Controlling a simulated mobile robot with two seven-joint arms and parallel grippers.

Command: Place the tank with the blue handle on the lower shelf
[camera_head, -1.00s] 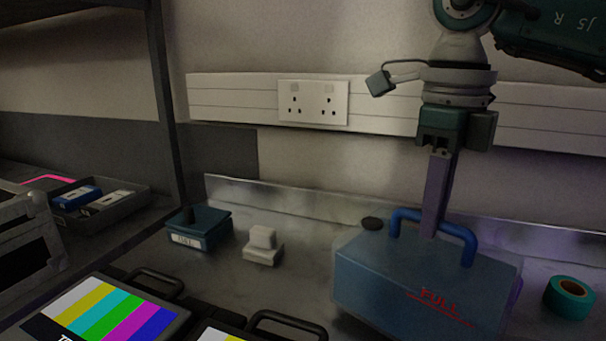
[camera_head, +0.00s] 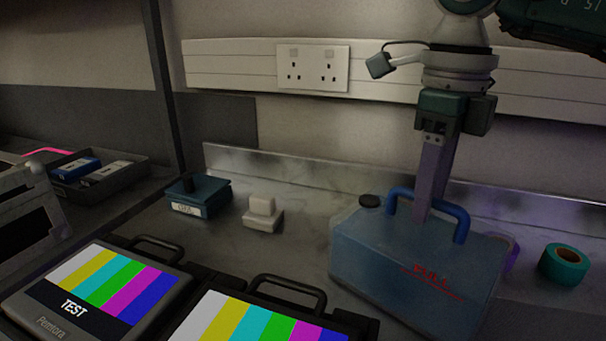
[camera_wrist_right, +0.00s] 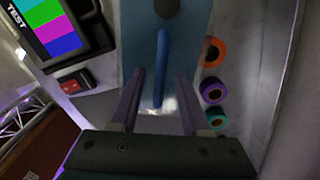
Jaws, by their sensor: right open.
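The tank (camera_head: 400,270) is a translucent blue box with red "FULL" lettering, a dark cap and a blue handle (camera_head: 456,212). It stands on the metal counter at the right in the head view. My right gripper (camera_head: 424,215) reaches down at the handle, its purple fingers overlapping it. In the right wrist view the blue handle (camera_wrist_right: 162,70) runs lengthwise between the two open fingers (camera_wrist_right: 158,100), with a gap on each side. The lower shelf cannot be made out with certainty. My left gripper does not clearly show.
Rolls of tape, one teal (camera_head: 565,263), stand right of the tank. Left are a blue box (camera_head: 198,196), a white block (camera_head: 262,214) and two test-pattern monitors (camera_head: 105,290).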

